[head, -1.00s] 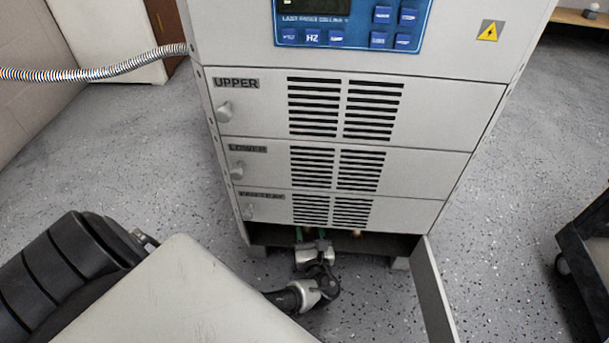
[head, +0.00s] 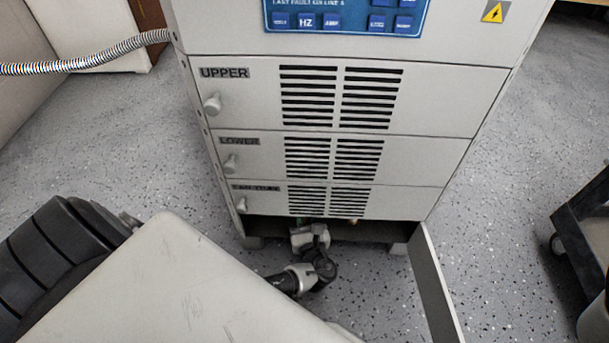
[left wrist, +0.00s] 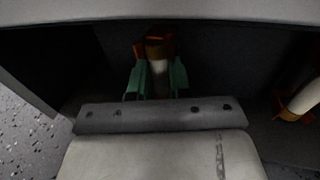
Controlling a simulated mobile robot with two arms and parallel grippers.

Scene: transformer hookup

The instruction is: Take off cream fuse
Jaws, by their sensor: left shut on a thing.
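My left gripper (left wrist: 161,82) has green fingers and is shut on a cream fuse (left wrist: 157,66) inside the dark bottom compartment. Orange-brown clips show at the fuse's far end; whether it still sits in them I cannot tell. A second cream fuse (left wrist: 306,96) with an orange-brown clip is at the right edge of the left wrist view, apart from the gripper. In the head view my left gripper reaches under the lowest panel of the cabinet (head: 420,95), and its fingertips are mostly hidden. My right gripper is not in view.
The compartment's door (head: 436,285) stands open at the right of the opening. The cabinet's bottom edge (left wrist: 215,14) lies across the top of the left wrist view. A dark cart (head: 585,235) stands at the far right. The speckled floor (head: 510,190) between is clear.

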